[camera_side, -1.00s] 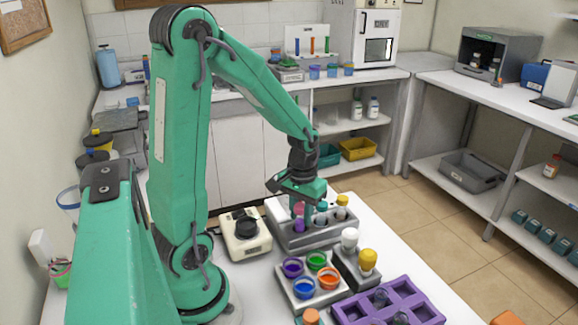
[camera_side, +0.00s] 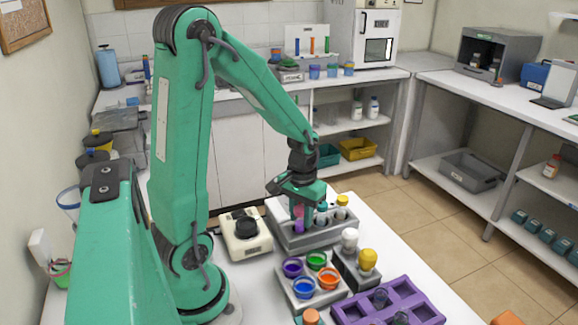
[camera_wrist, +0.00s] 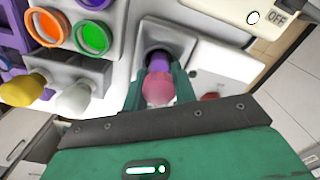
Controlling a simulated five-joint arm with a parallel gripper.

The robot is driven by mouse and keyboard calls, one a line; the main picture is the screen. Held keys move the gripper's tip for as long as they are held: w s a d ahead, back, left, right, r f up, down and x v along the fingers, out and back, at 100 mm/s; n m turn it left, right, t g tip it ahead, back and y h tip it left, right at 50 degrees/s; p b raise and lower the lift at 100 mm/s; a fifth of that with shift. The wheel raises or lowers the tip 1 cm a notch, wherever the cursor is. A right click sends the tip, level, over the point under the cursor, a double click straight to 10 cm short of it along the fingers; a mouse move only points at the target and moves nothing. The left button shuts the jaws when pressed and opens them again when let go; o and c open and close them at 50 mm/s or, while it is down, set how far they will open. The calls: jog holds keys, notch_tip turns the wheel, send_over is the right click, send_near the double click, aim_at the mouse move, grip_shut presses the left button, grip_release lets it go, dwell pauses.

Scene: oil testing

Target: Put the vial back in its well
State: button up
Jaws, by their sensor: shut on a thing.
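My gripper (camera_side: 300,210) is shut on a vial with a pink cap and a purple body (camera_side: 299,226), over the grey metal rack (camera_side: 312,240). In the wrist view the pink cap of the vial (camera_wrist: 158,90) sits between the two green fingers (camera_wrist: 158,95). Its purple body points into a dark round well (camera_wrist: 156,50). The lower end of the vial is hidden, so I cannot tell how deep it sits.
A cream device with a black top (camera_side: 245,228) stands close to the rack's left. A tray of several coloured pots (camera_side: 316,278), white (camera_side: 349,237) and yellow (camera_side: 368,259) bottles and a purple tray (camera_side: 408,293) lie in front.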

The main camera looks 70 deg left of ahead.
jog(key=o, duration=1)
jog(key=shift+r, duration=3.95)
jog(key=s+d+r+m+t, duration=0.2)
jog(key=d+r, duration=0.1)
jog(key=d, duration=0.1)
jog(key=s+d+r+m+t, duration=0.1)
jog(key=s+d+r+m, duration=0.1)
jog(key=d+r, duration=0.1)
jog(key=s+d+r+m+t, duration=0.2)
jog(key=d+r, duration=0.1)
jog(key=d, duration=0.1)
jog(key=shift+d+t, duration=0.3)
jog(key=shift+d, duration=0.05)
